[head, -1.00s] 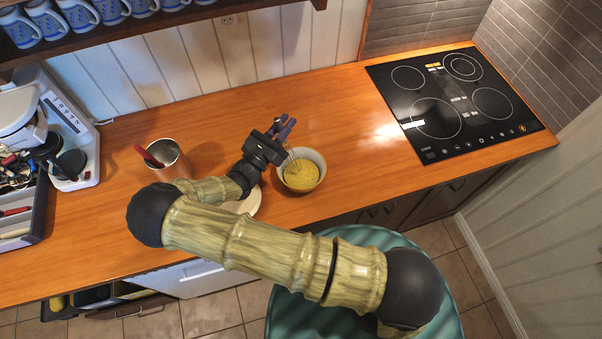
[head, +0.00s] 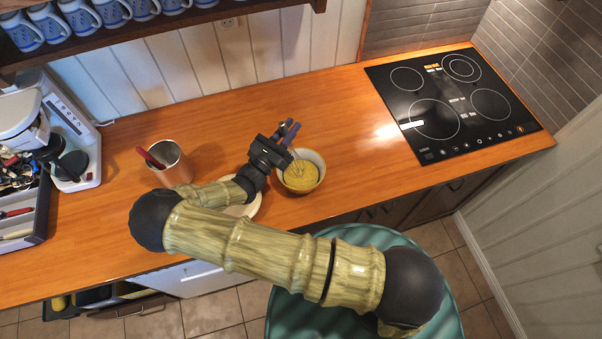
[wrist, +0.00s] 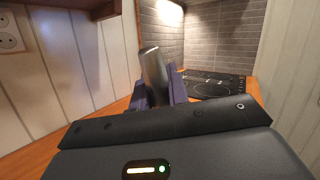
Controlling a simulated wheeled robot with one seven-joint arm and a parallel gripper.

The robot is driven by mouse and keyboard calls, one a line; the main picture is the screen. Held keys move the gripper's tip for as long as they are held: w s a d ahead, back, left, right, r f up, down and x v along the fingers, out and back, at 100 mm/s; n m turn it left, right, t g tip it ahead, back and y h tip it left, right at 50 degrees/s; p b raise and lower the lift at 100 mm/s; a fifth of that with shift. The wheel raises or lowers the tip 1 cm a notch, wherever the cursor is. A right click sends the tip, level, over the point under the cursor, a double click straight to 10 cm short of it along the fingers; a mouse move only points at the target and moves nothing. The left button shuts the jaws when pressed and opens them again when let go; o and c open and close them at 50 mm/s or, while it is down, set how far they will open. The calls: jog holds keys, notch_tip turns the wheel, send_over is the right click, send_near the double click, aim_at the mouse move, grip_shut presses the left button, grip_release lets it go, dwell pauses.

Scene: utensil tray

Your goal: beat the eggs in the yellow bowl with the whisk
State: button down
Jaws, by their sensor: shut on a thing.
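The yellow bowl (head: 318,160) stands on the wooden counter near its front edge, with yellow egg (head: 300,179) inside. My gripper (head: 288,134) is just left of and above the bowl, shut on the whisk. The whisk's wires (head: 298,165) reach down into the bowl over the egg; whether they touch the bottom I cannot tell. In the wrist view the dark handle end of the whisk (wrist: 154,70) stands up between the purple fingers. The wires are hidden there.
A metal canister (head: 175,163) with a red-handled tool stands left of my arm. A pale plate (head: 246,210) lies partly under my arm. A black cooktop (head: 450,105) is at the right. A utensil tray (head: 42,212) is at the far left. The counter behind the bowl is clear.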

jog(key=shift+r, duration=0.1)
notch_tip(320, 180, up, 7)
jog(key=p, duration=0.5)
jog(key=shift+r+p, duration=0.15)
jog(key=shift+p, duration=0.25)
jog(key=shift+r, duration=0.1)
dwell(0.9)
jog(key=shift+r+p, duration=0.6)
jog(key=shift+r, duration=1.3)
